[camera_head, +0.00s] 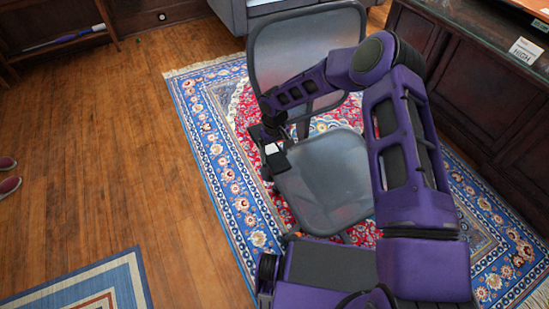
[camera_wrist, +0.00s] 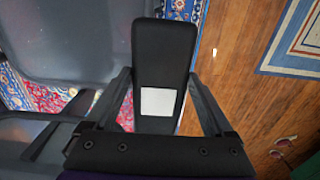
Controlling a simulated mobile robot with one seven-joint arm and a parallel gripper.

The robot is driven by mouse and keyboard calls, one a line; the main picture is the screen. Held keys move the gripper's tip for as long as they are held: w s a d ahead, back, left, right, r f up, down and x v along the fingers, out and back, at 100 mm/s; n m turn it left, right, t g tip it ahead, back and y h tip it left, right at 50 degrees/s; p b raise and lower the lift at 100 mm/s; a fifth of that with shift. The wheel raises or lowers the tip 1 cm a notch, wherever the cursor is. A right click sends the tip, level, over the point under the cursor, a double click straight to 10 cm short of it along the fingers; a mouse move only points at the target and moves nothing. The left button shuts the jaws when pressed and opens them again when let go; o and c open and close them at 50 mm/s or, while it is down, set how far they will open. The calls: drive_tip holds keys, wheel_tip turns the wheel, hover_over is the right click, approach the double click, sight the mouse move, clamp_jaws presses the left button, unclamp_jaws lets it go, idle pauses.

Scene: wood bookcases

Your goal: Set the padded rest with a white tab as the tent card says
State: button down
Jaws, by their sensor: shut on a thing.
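The padded rest (camera_head: 277,161) is a black armrest on the left side of a grey office chair (camera_head: 325,180). Its white tab (camera_head: 271,148) is on top of the pad. In the wrist view the pad (camera_wrist: 160,60) runs up between the fingers, with the white tab (camera_wrist: 158,102) facing the camera. My gripper (camera_wrist: 160,78) is shut on the pad, one finger along each side; it also shows in the head view (camera_head: 268,133). The tent card (camera_head: 525,50) stands on the dark cabinet at upper right and reads "HIGH"; its smaller line is unreadable. The rest's post is mostly hidden.
The chair stands on a patterned blue and red rug (camera_head: 225,165). The dark wood cabinet (camera_head: 465,80) is close on the right. A grey sofa (camera_head: 235,14) is behind. Bare wood floor (camera_head: 110,140) lies open to the left. My arm hides the chair's right side.

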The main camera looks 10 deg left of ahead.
drive_tip(key=shift+w+a+r, duration=0.1)
drive_tip(key=shift+w+r, duration=0.05)
drive_tip(key=shift+r, duration=0.2)
unclamp_jaws()
drive_tip(key=shift+r, duration=0.1)
wheel_tip(320, 180, up, 17)
drive_tip(key=p, duration=0.1)
drive_tip(key=shift+p, duration=0.3)
drive_tip(key=shift+r, duration=0.1)
